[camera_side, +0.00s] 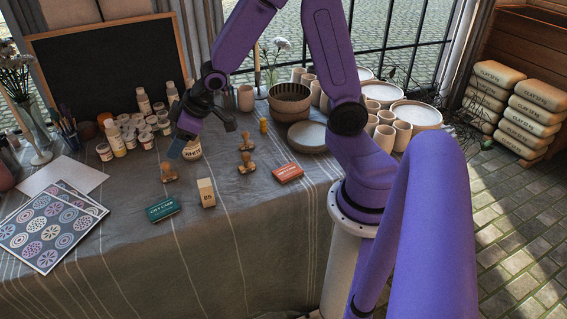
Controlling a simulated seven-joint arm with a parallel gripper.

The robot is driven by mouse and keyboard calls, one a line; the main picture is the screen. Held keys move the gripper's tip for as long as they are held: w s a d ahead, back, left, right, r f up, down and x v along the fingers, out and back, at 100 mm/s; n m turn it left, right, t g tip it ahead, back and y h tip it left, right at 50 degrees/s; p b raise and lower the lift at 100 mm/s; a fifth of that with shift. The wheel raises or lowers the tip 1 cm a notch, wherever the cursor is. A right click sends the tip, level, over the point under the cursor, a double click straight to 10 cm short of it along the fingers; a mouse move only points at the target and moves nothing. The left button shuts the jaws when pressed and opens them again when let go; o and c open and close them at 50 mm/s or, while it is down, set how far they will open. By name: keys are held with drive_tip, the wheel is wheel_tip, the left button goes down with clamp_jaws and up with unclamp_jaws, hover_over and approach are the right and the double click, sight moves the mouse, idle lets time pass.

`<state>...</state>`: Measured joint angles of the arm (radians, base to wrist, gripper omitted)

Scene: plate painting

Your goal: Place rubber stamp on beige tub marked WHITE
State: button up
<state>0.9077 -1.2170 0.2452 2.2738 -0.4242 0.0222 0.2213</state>
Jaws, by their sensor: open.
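The beige tub marked WHITE (193,152) stands on the cloth-covered table, its upper part partly hidden by my gripper. My gripper (202,130) is open above and around the near side of this tub, and I see nothing held in it. I cannot tell whether it touches the tub or whether anything lies on the lid. Three wooden rubber stamps are on the cloth: one (168,173) in front and left of the tub, one (246,144) to the right, and one (247,163) just in front of that.
Several small jars (137,130) crowd the left of the tub. A green box (163,209), a beige box (207,193) and a red box (288,173) lie along the front. A bowl (290,102) and a plate (308,137) stand right. Patterned sheets (50,228) lie at far left.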

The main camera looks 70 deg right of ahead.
drive_tip(key=s+a+r+n+g, duration=0.1)
drive_tip(key=s+n+g, duration=0.1)
drive_tip(key=s, duration=0.7)
drive_tip(key=s+a+r+n+g+h, duration=0.1)
drive_tip(key=s+a+n+g, duration=0.1)
drive_tip(key=s, duration=0.8)
drive_tip(key=s+a+r+n+g, duration=0.1)
drive_tip(key=s+r+n+g, duration=0.1)
drive_tip(key=s, duration=0.8)
drive_tip(key=shift+a+n+h, duration=0.15)
drive_tip(key=shift+n+h, duration=0.15)
drive_tip(key=shift+n, duration=0.1)
